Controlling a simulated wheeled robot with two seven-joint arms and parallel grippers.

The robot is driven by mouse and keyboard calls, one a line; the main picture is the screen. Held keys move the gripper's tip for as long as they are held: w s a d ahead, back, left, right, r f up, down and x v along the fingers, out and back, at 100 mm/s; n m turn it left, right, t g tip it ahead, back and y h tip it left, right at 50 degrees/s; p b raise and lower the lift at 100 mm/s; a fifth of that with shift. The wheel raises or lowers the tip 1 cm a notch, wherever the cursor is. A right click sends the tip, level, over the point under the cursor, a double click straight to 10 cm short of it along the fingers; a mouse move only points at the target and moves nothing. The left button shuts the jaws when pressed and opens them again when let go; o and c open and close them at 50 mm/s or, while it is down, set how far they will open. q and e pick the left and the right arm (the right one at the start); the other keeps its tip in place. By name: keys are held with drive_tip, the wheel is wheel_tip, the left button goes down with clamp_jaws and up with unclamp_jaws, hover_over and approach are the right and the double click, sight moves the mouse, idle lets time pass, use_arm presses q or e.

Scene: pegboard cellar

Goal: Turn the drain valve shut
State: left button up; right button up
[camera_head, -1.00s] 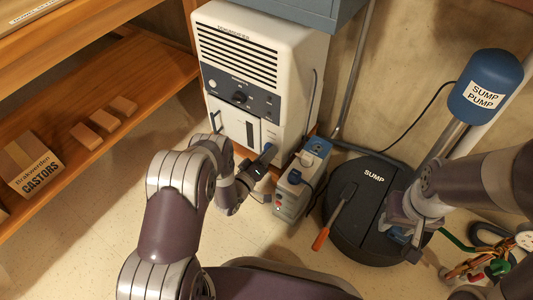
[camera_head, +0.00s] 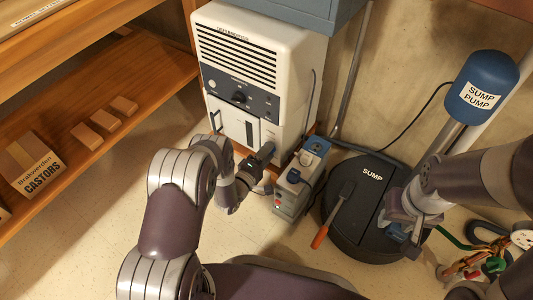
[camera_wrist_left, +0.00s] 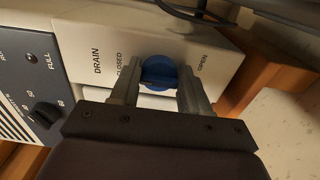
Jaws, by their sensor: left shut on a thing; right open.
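The word DRAIN is printed further left. My left gripper (camera_wrist_left: 157,88) is shut on the knob, one finger on each side. In the head view my left gripper (camera_head: 264,154) reaches the unit's lower right side and hides the knob. I cannot tell the knob's exact setting. My right gripper (camera_head: 408,236) is open over the sump lid, away from the valve.
A grey box with a blue top (camera_head: 297,179) stands close right of my left gripper. The black sump lid (camera_head: 345,238), with an orange-handled tool (camera_head: 333,212), and the blue sump pump (camera_head: 482,87) are further right. Wooden shelves (camera_head: 75,120) stand left; floor between is clear.

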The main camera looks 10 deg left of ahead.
idle(0.4)
use_arm(q)
drive_tip(key=o, duration=0.7)
drive_tip(key=shift+o, duration=0.2)
drive_tip(key=p+v, duration=0.5)
drive_tip(key=v, duration=0.7)
drive_tip(key=shift+s+p, duration=0.3)
drive_tip(key=shift+s, duration=0.05)
drive_tip(key=shift+a, duration=0.1)
